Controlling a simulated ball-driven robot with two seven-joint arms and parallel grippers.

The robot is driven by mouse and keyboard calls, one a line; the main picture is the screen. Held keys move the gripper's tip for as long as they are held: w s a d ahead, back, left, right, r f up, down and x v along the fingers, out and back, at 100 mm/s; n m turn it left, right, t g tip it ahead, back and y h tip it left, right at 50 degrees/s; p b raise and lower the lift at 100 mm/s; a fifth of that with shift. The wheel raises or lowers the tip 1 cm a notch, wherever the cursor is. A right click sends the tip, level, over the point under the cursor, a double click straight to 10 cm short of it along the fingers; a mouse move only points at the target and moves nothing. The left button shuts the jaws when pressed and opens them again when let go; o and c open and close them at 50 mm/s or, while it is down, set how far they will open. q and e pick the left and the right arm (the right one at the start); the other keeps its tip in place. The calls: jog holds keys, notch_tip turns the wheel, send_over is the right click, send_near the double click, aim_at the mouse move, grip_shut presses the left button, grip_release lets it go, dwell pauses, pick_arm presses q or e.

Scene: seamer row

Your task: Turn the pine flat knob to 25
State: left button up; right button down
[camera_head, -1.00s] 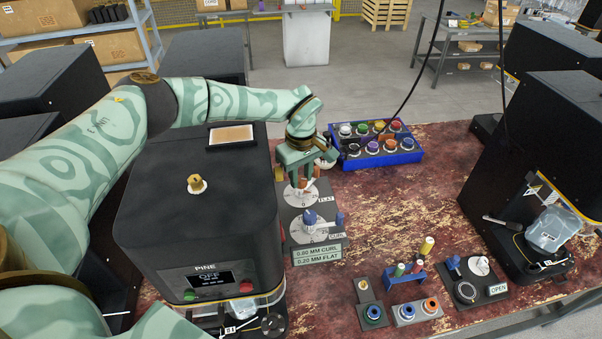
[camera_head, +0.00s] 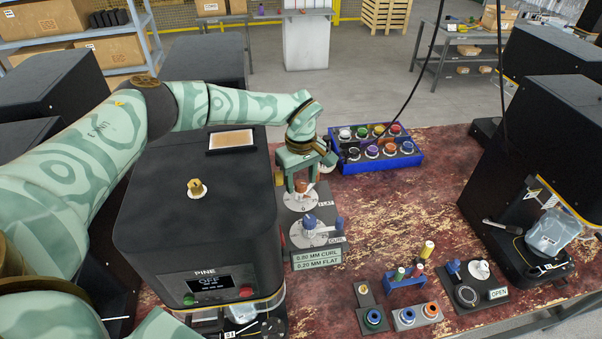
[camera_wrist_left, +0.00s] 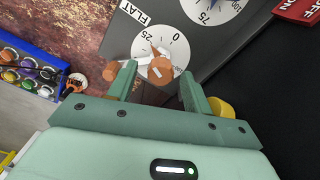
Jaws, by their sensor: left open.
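My right gripper is out of view.
The CURL dial (camera_head: 315,233) with its blue knob stands just nearer. A blue crate (camera_head: 378,163) of coloured items is behind right. Small fixtures (camera_head: 405,308) stand at the front. A second black machine (camera_head: 535,160) is at the right. The red table (camera_head: 410,215) between is clear.

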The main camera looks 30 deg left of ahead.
aim_at(301, 183)
pick_arm(q)
notch_tip(301, 183, up, 16)
jog(key=b, duration=0.2)
jog(key=shift+r+b, duration=0.15)
jog(key=shift+b, duration=0.25)
